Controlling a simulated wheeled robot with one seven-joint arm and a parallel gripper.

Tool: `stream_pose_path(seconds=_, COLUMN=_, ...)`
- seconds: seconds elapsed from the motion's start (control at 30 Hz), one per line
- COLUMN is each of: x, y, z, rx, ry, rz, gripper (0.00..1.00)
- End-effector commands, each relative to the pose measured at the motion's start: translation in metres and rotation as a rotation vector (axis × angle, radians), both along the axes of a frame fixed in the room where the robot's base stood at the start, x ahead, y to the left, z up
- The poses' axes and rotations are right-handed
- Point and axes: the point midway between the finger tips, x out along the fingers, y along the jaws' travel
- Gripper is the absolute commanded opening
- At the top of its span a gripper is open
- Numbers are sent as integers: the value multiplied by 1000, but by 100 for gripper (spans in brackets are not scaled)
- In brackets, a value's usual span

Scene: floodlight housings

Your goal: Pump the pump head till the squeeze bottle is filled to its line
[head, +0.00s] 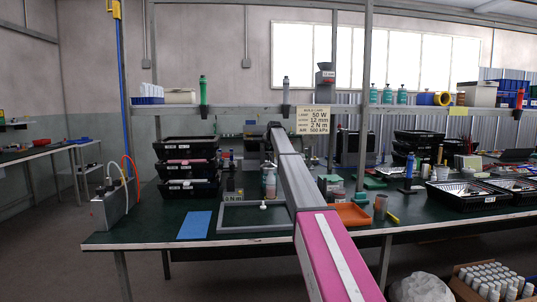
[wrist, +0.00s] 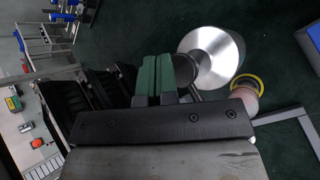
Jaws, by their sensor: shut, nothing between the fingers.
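In the wrist view my gripper (wrist: 160,68) has its green-padded fingers shut, with nothing held. A round silver metal piece (wrist: 212,57), apparently the top of the pump dispenser, lies just right of the fingertips. A dark round part, perhaps the pump head, shows beside the right finger; whether the finger touches it I cannot tell. Right of the silver piece is a pinkish round container (wrist: 247,101) with a yellow ring, possibly the squeeze bottle. Its fill level and line cannot be read. In the head view a greyish bottle (head: 270,183) stands beside my arm, which hides my gripper.
A grey frame (head: 226,234) lies on the green bench, with a blue mat (head: 194,225) to its left. Stacked black bins (head: 188,190) stand at the left. An orange tray (head: 351,215) lies right of my arm. A shelf (head: 240,111) runs above.

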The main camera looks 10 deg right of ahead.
Motion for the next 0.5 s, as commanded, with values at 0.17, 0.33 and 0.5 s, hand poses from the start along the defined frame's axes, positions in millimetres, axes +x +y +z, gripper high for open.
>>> stream_pose_path(seconds=0.17, x=0, y=0, z=1, rx=0, ry=0, rz=0, gripper=0)
stream_pose_path(seconds=0.33, x=1, y=0, z=10, rx=0, ry=-1, rz=0, gripper=0)
stream_pose_path(seconds=0.5, x=1, y=0, z=24, rx=0, ry=0, rz=0, gripper=0)
